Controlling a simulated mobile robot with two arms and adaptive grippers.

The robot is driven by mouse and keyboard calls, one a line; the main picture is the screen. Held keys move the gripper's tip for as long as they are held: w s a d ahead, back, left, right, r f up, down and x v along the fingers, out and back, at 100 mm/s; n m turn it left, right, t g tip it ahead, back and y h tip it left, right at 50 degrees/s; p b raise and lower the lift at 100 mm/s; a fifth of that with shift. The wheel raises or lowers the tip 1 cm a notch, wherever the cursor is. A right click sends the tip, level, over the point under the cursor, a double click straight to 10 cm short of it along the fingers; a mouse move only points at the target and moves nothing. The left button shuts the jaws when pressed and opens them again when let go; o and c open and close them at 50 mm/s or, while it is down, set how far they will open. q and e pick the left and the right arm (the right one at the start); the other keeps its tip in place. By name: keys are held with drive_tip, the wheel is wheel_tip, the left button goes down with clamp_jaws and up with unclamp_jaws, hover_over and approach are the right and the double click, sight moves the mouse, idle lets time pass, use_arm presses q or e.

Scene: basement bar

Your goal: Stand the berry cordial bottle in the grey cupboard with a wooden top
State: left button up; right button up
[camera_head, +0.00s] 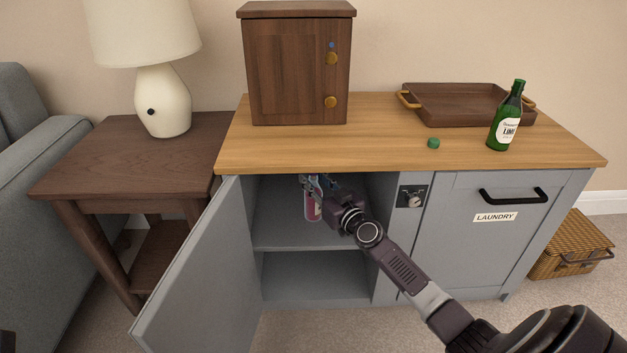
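The grey cupboard (386,270) with a wooden top (380,138) stands against the wall. Its left door (197,275) is swung wide open and shows an upper and a lower compartment. The berry cordial bottle (312,208), pinkish red with a pale label, is upright in the upper compartment, left of its middle. My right gripper (314,184) reaches in from the right and is at the bottle's upper part, fingers around it. The fingers are small and partly hide the bottle's top. I cannot tell whether its base touches the shelf (280,238).
On the top stand a small wooden cabinet (297,75), a brown tray (455,112), a green lime bottle (506,122) and a green cap (433,143). A side table (120,150) with a lamp (163,100) is at left. A wicker basket (572,245) is at right.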

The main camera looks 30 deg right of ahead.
drive_tip(key=shift+r, duration=0.1)
drive_tip(key=shift+s, duration=0.15)
drive_tip(key=s+p, duration=0.1)
drive_tip(key=s, duration=1)
drive_tip(key=shift+s+a, duration=0.3)
drive_tip(key=shift+s, duration=0.05)
